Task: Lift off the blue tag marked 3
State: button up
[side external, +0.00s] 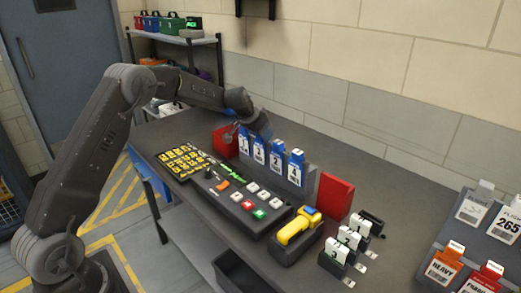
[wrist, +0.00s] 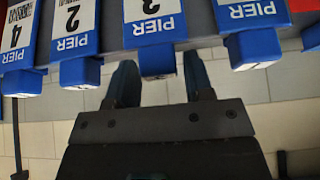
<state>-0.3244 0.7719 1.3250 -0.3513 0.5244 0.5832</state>
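Blue PIER tags stand in a row on a grey rack (side external: 295,180). The blue tag marked 3 (wrist: 155,45) shows upside down in the wrist view, between the tag marked 2 (wrist: 73,40) and a tag (wrist: 250,45) with a partly cut-off number. The tag marked 4 (wrist: 18,50) is at the left. In the side view the tag marked 3 (side external: 259,151) is second from the left. My gripper (wrist: 160,78) is open, its fingers on either side of tag 3's blue top end. I see gaps on both sides; contact is not visible. In the side view its fingers are mostly hidden.
Red plates (side external: 335,196) stand at both ends of the tag row. In front lie a black control panel (side external: 240,190) and a yellow handheld device (side external: 297,228). White numbered tags (side external: 349,238) and a sloped label board (side external: 485,240) are at the right. A wall is behind.

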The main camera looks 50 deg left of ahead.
grip_shut()
dwell(0.3)
jog(key=shift+r, duration=0.45)
notch_tip(320, 180, up, 4)
jog(key=shift+f, duration=0.2)
jog(key=s+a+r, duration=0.6)
jog(key=s+a, duration=0.2)
jog(key=shift+a+r, duration=0.3)
notch_tip(320, 180, up, 6)
jog(key=shift+r, duration=0.25)
dwell(0.4)
